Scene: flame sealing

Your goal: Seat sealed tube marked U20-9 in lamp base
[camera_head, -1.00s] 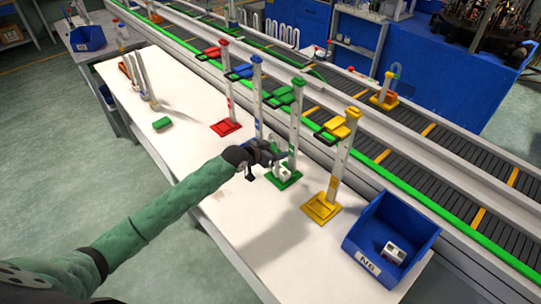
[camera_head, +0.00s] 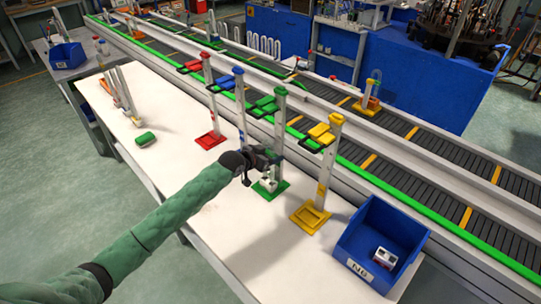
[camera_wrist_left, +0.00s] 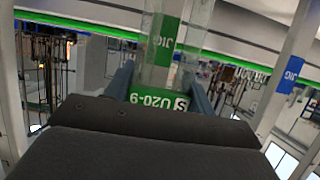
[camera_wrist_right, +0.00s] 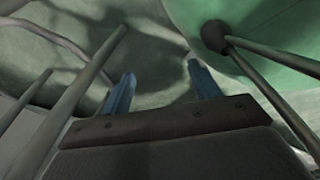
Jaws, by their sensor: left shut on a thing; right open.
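My left gripper (camera_head: 268,160) is shut on the tube marked U20-9. In the left wrist view the green label of the tube (camera_wrist_left: 155,97) shows upside down between the fingers, with clear glass beyond it. In the head view the tube is mostly hidden by the gripper, beside the green stand (camera_head: 279,125). A small white block (camera_head: 268,184) sits on the stand's green foot, below the gripper. I cannot tell whether the tube touches it. My right gripper (camera_wrist_right: 158,85) is open and empty in the right wrist view; it is not seen in the head view.
Red (camera_head: 210,100), blue (camera_head: 241,105) and yellow (camera_head: 328,160) stands line the white table (camera_head: 190,215). A blue NG bin (camera_head: 345,243) holds a small white and red part. A green block (camera_head: 145,139) and a tube rack lie left. The conveyor runs behind.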

